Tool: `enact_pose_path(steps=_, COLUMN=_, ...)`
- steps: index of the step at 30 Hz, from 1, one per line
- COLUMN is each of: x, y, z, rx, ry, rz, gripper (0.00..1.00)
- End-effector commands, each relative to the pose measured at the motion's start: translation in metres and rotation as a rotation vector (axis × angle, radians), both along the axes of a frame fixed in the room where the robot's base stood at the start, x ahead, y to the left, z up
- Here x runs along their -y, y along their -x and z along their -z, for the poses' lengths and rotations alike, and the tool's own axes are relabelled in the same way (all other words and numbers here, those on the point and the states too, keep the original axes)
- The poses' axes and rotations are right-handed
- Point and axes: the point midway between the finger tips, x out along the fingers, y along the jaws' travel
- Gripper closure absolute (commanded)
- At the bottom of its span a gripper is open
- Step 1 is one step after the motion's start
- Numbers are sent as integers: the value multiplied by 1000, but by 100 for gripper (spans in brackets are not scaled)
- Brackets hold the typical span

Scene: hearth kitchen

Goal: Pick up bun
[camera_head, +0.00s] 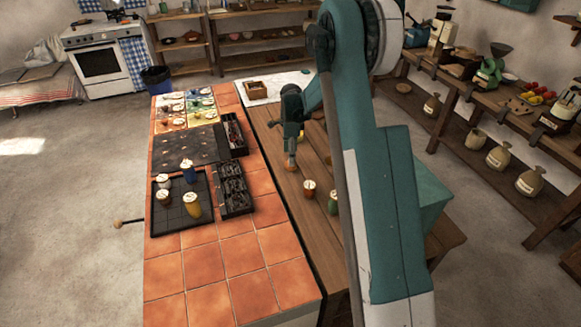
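My gripper (291,160) points down over the wooden strip of the counter, with my teal arm coming in from the upper right. A small brownish patch shows right at its fingertips. I cannot tell whether this is the bun, part of the gripper, or something on the counter behind. The fingers are too small to tell open from shut. I cannot pick out a bun with certainty anywhere else. My arm hides part of the wooden counter (284,187) and whatever is behind it.
An orange jar (309,190) and a green jar (333,204) stand near my gripper. A black grid tray (172,219) with several jars, dark bins (235,190) and coloured mats (203,104) lie on the tiled counter. The front tiles (230,260) are clear.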

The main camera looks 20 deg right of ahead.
Motion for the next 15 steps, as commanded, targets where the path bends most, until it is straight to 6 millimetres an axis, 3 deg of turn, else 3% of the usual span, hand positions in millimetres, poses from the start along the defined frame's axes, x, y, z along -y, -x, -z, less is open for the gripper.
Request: enact_pose_path(steps=15, x=-2, y=-1, z=47, rx=0, ry=0, rz=0, gripper=47)
